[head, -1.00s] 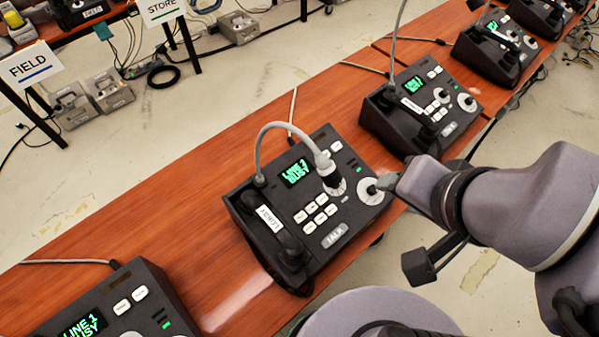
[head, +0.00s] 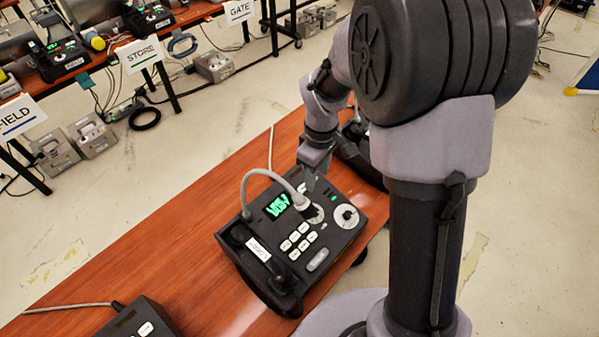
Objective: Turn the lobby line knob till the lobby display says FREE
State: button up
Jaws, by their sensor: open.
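The lobby phone (head: 318,254) is a black desk unit on the wooden table, with a white label (head: 258,249) on its handset. Its display (head: 277,206) shows green characters too small to read surely. A white round dial with a dark centre (head: 346,216) sits at its right side. I cannot tell which dial is the line knob. My gripper (head: 311,182) is open, pointing down above the phone's back edge, behind the microphone and apart from the right-hand dial. Its fingertips are partly hidden.
Another phone (head: 358,150) stands behind, mostly hidden by my arm. A third phone (head: 140,322) is at the lower left. Bare wooden table (head: 165,265) lies left of the lobby phone.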

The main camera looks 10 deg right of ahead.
notch_tip(320, 180, down, 16)
jog(key=b, duration=0.5)
jog(key=shift+d+f, duration=0.1)
jog(key=shift+f, duration=0.15)
grip_shut()
